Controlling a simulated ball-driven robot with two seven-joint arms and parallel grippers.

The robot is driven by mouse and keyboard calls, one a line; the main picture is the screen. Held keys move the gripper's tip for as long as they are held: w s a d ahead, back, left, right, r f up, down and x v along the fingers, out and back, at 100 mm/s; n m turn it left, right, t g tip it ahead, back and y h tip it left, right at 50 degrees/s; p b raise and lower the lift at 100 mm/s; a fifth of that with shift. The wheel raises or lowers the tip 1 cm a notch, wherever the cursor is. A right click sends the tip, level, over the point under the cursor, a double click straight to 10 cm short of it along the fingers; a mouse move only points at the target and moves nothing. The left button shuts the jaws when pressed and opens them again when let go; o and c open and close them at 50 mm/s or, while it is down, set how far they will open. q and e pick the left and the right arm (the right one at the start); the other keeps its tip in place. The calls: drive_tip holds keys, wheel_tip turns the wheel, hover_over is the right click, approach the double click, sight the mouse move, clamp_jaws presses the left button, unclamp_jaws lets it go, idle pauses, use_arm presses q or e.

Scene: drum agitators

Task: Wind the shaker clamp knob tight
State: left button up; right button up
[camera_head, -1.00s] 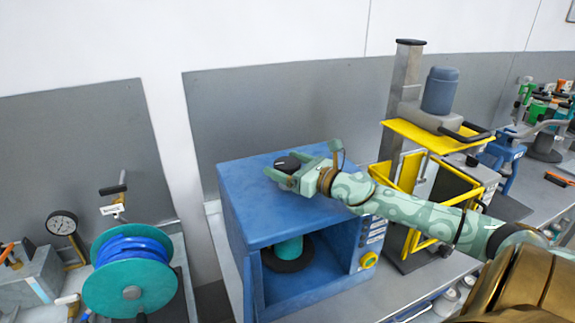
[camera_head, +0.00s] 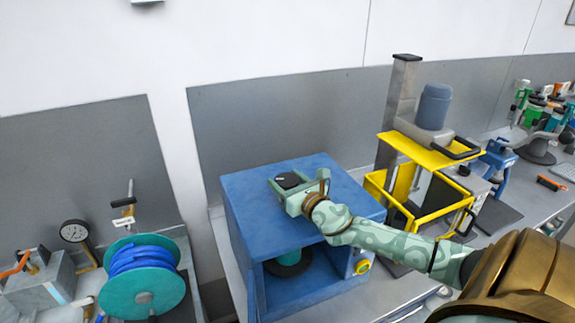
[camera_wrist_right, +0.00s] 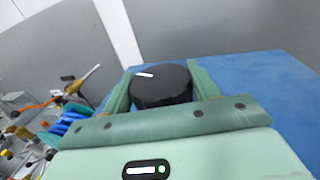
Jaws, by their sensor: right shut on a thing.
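The black clamp knob (camera_head: 288,181) with a white mark sits on top of the blue shaker box (camera_head: 245,185). My right gripper (camera_head: 287,184) is shut on the knob, its green fingers on both sides of it. In the right wrist view, the knob (camera_wrist_right: 162,86) stands between the two fingers of the right gripper (camera_wrist_right: 160,92), and its white mark points to the upper left. Inside the open front of the box a teal container (camera_head: 290,257) stands on a dark round base, partly hidden. My left gripper is out of view.
A teal reel with blue hose (camera_head: 141,285) stands to the left, near a pressure gauge (camera_head: 74,232). A yellow-framed press (camera_head: 432,150) stands right of the box, close to my right arm.

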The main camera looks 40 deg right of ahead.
drive_tip(key=m+h+p, duration=0.2)
drive_tip(key=h, duration=0.1)
drive_tip(key=m+g+h+p, duration=0.1)
drive_tip(key=h, duration=0.1)
drive_tip(key=shift+r+m+g+h+p, duration=0.15)
drive_tip(key=shift+m+g+h+p, duration=0.15)
drive_tip(key=shift+m+h+p, duration=0.1)
drive_tip(key=shift+m+g+h+p, duration=0.3)
drive_tip(key=shift+m+g+h, duration=0.3)
drive_tip(key=shift+m+h, duration=0.3)
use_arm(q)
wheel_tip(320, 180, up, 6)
use_arm(e)
drive_tip(key=shift+m+g+h, duration=0.9)
drive_tip(key=shift+g+h, duration=0.1)
drive_tip(key=shift+h, duration=0.4)
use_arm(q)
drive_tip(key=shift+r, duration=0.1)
use_arm(e)
drive_tip(key=o, duration=1)
drive_tip(key=shift+c, duration=0.2)
